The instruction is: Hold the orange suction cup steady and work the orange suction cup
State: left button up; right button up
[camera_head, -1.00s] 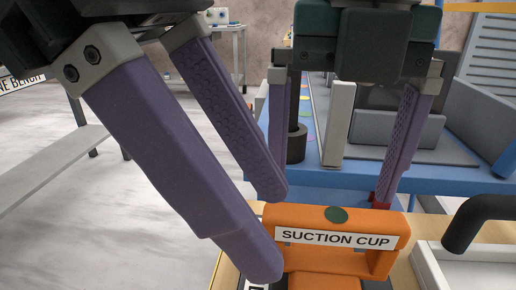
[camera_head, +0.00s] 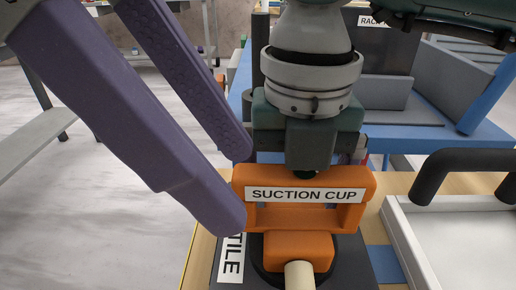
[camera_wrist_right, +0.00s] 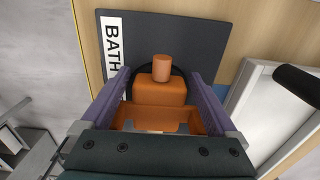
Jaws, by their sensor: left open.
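The orange suction cup (camera_head: 305,184) stands on the dark tile (camera_head: 352,262), its label facing the head camera. Its lower body and a pale knob show in front. My left gripper (camera_head: 235,188) is open at the left end of the orange handle, one finger in front and one behind; I cannot tell whether they touch it. My right gripper (camera_wrist_right: 158,88) is over the handle from behind, its purple fingers spread on both sides of the orange part (camera_wrist_right: 160,92) in the right wrist view. In the head view its fingers are mostly hidden behind the handle.
A white tray (camera_head: 425,250) with a black handle (camera_head: 470,165) stands to the right on the wooden bench. A blue table (camera_head: 440,135) with grey bins is behind. A grey bench (camera_head: 35,140) stands at the left across open floor.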

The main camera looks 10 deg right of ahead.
grip_shut()
dwell(1.3)
dwell(0.9)
